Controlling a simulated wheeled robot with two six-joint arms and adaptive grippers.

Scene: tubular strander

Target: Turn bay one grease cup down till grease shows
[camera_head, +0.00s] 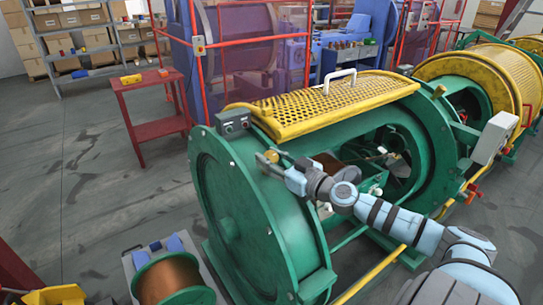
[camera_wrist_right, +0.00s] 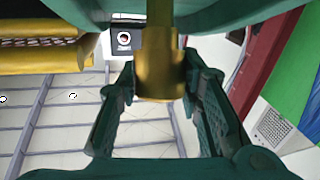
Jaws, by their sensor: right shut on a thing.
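The bay one grease cup (camera_head: 272,156) is a small brass cylinder on the green front end of the strander, beside the opening under the yellow guard. In the right wrist view the brass cup (camera_wrist_right: 160,62) hangs down between the two dark green fingers. My right gripper (camera_head: 270,166) is shut on the cup, and its arm reaches in from the right. The right gripper's fingers (camera_wrist_right: 160,88) lie on both sides of the cup's lower part. No grease can be made out. My left gripper is not in view.
The yellow perforated guard (camera_head: 325,103) with a white handle arches above the arm. A small control box (camera_head: 234,122) sits left of the cup. A copper spool (camera_head: 172,280) stands at the lower left. A red table (camera_head: 153,92) and open grey floor lie to the left.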

